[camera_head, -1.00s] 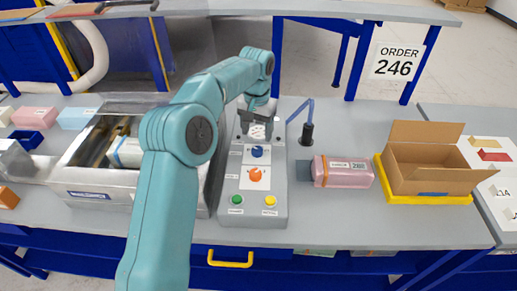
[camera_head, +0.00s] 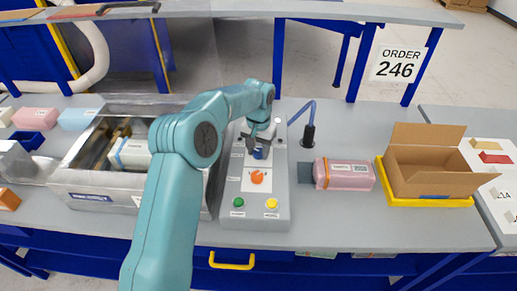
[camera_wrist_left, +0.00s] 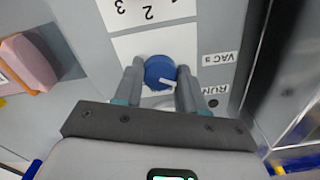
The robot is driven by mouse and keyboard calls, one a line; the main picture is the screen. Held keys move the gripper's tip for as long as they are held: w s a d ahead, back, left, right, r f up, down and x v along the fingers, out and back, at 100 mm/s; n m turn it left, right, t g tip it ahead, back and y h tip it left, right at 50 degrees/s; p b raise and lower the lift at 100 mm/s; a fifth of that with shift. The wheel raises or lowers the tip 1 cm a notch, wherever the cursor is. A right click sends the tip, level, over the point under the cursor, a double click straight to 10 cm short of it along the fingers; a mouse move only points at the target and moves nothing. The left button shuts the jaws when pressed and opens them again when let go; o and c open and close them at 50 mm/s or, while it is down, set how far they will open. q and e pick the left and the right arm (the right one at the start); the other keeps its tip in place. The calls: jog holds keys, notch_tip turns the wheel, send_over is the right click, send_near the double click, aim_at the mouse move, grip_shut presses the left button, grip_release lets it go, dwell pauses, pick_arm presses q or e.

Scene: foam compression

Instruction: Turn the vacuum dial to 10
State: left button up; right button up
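The blue dial (camera_head: 262,153) is on the sloped grey control panel (camera_head: 234,190), above an orange dial (camera_head: 257,177). In the left wrist view the blue dial (camera_wrist_left: 159,71) has a white pointer mark, on a white plate beside a "VAC s" label (camera_wrist_left: 220,58). My left gripper (camera_head: 258,147) is at the blue dial. In the wrist view its two fingers (camera_wrist_left: 160,76) stand on either side of the dial, with what look like narrow gaps; contact is not clear. The dial's scale is not readable. My right gripper is not in view.
A green button (camera_head: 238,202) and a yellow button (camera_head: 271,203) are at the panel's front. A steel chamber (camera_head: 85,182) stands to the left.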

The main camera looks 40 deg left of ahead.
pick_arm(q)
jog(key=shift+r, duration=0.1)
dwell(0.4)
jog(key=m, duration=0.3)
jog(key=shift+r+m, duration=0.1)
jog(key=shift+m, duration=0.2)
jog(key=shift+a+m+p, duration=0.15)
jog(key=shift+m+p, duration=0.3)
jog(key=shift+m, duration=1.45)
jog(key=shift+w+r, duration=0.1)
jog(key=o, duration=1)
jog(key=shift+o, duration=0.4)
